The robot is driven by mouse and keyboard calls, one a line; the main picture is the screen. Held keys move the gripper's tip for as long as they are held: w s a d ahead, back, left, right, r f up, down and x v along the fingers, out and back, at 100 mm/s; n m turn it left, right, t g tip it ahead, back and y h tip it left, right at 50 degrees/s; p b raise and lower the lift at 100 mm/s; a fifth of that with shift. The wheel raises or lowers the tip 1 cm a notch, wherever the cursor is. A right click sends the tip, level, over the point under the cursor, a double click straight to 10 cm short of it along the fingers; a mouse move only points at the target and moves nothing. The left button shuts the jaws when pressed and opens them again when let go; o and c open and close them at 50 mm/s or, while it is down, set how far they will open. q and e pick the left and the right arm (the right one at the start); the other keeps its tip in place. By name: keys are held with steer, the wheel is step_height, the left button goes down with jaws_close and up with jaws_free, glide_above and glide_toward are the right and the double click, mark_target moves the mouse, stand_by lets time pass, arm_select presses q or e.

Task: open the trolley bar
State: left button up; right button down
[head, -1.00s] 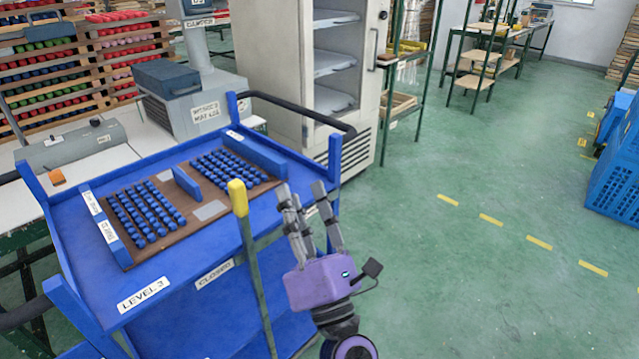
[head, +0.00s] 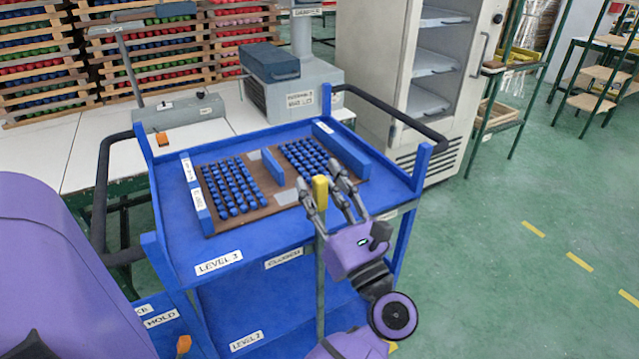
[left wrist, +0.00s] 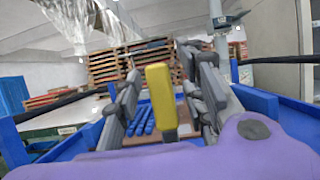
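The trolley bar (head: 319,285) stands upright at the front of the blue trolley (head: 180,245), with a yellow top (head: 320,191). A label reading "CLOSED" (head: 284,258) is on the trolley front, left of the bar. My left gripper (head: 332,188) is at the bar's top, its fingers spread around the yellow end. In the left wrist view the yellow top (left wrist: 161,100) stands between the open fingers, with gaps visible on both sides. My right gripper is not in view.
A brown tray (head: 283,197) with rows of blue pieces lies on the trolley's top shelf. Black handles (head: 385,108) curve from the trolley's sides. A white cabinet (head: 385,60) stands behind. Green floor (head: 500,290) is clear at the right.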

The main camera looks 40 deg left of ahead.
arm_select(q)
jaws_close()
stand_by(0.3)
